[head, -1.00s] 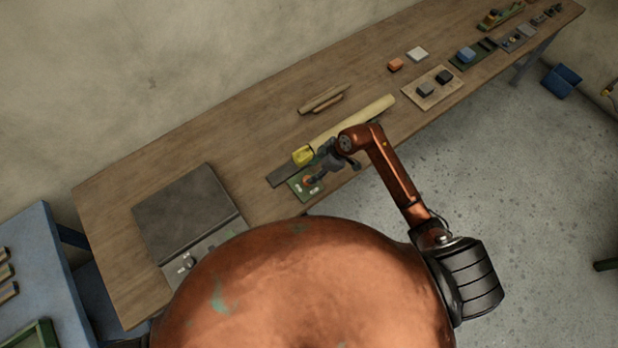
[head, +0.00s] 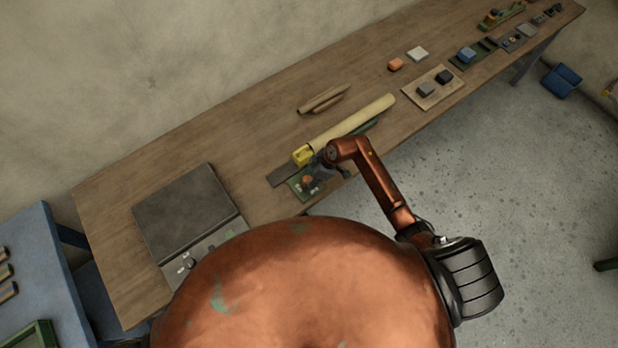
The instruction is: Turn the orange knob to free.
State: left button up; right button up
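The orange knob (head: 307,180) sits on a small green plate (head: 296,187) with pale marks near the table's front edge, in the head view. My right gripper (head: 316,178) is right at the knob, just to its right in the picture. It is small and dark here, so I cannot tell if its fingers touch the knob or how far apart they are. The knob's pointing direction is too small to read. My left gripper is out of view.
A yellow block (head: 302,155) and a long cream roll (head: 352,122) lie just behind the plate. A grey flat-topped box (head: 187,215) stands to the left. Brown rolls (head: 324,99) lie farther back.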

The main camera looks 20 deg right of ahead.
jog(key=c, duration=1.1)
jog(key=shift+c, duration=0.2)
jog(key=n+g, duration=0.1)
jog(key=n, duration=0.2)
jog(key=shift+w+d+p, duration=0.15)
jog(key=shift+p, duration=0.15)
jog(key=n+g, duration=0.1)
jog(key=n, duration=0.2)
jog(key=shift+w+n, duration=0.15)
jog(key=shift+n, duration=0.15)
jog(key=n+g+b, duration=0.2)
jog(key=n, duration=0.2)
jog(key=shift+w+n, duration=0.15)
jog(key=shift+n, duration=0.15)
jog(key=n+b, duration=0.1)
jog(key=n, duration=0.1)
jog(key=n+g+h+b, duration=0.1)
jog(key=n+b, duration=0.1)
jog(key=shift+a+f, duration=0.1)
jog(key=shift+a, duration=0.1)
jog(key=shift+a+n+g+h+b, duration=0.1)
jog(key=shift+n+g+h+b, duration=0.4)
jog(key=shift+n+b, duration=0.65)
jog(key=shift+n, duration=0.35)
